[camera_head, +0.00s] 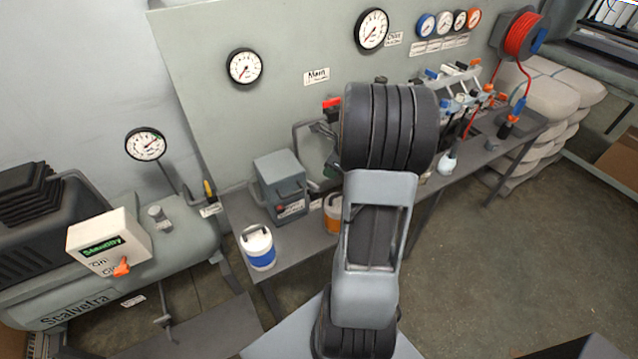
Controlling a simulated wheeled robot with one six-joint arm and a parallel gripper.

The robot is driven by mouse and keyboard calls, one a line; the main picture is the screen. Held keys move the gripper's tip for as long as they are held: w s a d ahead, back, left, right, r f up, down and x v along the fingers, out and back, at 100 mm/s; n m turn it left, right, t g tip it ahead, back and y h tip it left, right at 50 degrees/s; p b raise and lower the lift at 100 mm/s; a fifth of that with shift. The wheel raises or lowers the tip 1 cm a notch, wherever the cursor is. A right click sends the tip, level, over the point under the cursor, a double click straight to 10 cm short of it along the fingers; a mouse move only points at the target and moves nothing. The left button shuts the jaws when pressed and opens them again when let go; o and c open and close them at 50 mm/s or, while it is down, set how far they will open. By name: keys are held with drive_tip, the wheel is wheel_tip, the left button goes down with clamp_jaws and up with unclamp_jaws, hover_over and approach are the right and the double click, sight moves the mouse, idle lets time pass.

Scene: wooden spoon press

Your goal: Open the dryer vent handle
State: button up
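My arm rises through the middle of the picture, with grey links and black joints, and covers part of the bench and wall behind it. My gripper does not show; the frame does not reveal where its fingers are. A grey box-shaped unit (281,182) with a small panel on its front stands on the bench, left of my arm. It may be the dryer. A red piece (332,104) shows by the wall above it, partly hidden by my arm. I cannot tell which part is the dryer vent handle, or whether it is open.
The bench (237,212) also holds a blue-and-white canister (258,248) and an orange one (333,215) partly behind my arm. A compressor tank (180,250) with a control box (109,242) stands left. Gauges (244,67) line the wall. Floor (490,260) is clear right.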

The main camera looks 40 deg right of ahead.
sight(318, 187)
drive_tip(key=w+f+m, duration=0.1)
drive_tip(key=f, duration=0.3)
drive_tip(key=w+f+m, duration=0.1)
drive_tip(key=w+f, duration=0.1)
drive_tip(key=f, duration=0.2)
drive_tip(key=w+a+f+b, duration=0.1)
drive_tip(key=w+f, duration=0.1)
drive_tip(key=f, duration=0.2)
drive_tip(key=shift+w+a+f+m, duration=0.1)
drive_tip(key=shift+w+f+m, duration=0.2)
drive_tip(key=shift+m, duration=0.1)
clamp_jaws()
